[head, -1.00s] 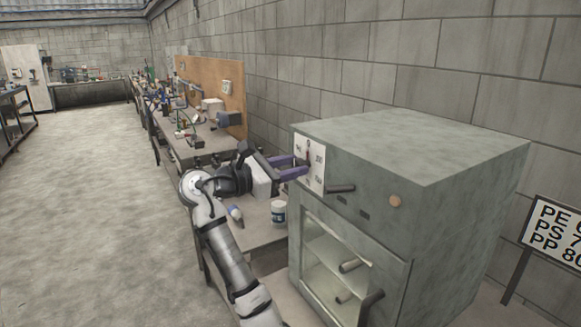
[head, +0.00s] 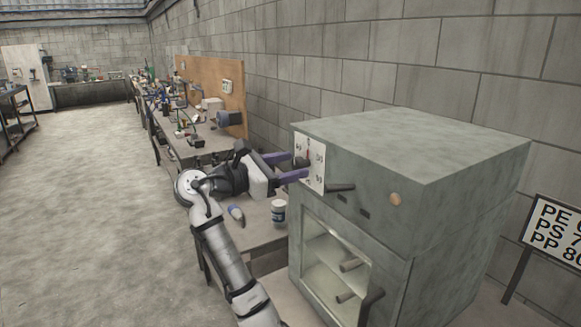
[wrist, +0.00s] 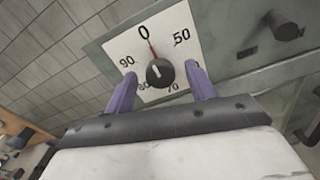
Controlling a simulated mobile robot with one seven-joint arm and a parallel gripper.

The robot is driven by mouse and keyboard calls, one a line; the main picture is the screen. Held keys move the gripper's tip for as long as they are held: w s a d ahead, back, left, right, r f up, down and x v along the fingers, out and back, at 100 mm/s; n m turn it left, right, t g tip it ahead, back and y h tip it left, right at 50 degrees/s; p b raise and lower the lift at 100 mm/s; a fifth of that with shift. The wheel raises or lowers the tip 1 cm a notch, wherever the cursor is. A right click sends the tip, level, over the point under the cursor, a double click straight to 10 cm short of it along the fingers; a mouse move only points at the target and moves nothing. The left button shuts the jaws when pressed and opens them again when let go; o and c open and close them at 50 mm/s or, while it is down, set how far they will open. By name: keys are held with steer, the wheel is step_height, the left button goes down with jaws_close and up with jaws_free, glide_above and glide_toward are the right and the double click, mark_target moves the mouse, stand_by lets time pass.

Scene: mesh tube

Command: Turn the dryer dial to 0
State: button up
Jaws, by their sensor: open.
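The dryer (head: 440,170) is a large grey-green cabinet at the right of the head view. Its dial plate (head: 317,163) is white, with numbers around a black knob (wrist: 160,73). In the wrist view the plate (wrist: 122,46) shows 0 at the top, 50 upper right and 90 at left; lower numbers are partly hidden. A red line runs from the knob up to the 0, and a short white mark on the knob points up and slightly left. My gripper (wrist: 161,74) is open, its purple fingers on either side of the knob with gaps between; I see no contact.
A dark handle (head: 341,187) sticks out right of the dial, also in the wrist view (wrist: 282,28). The glass door (head: 335,262) is below. A bench with a white jar (head: 279,211) and a small bottle (head: 236,213) lies under my arm. A sign (head: 555,235) stands at right.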

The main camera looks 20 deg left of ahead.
steer(key=b+v, duration=0.4)
steer(key=v, duration=0.9)
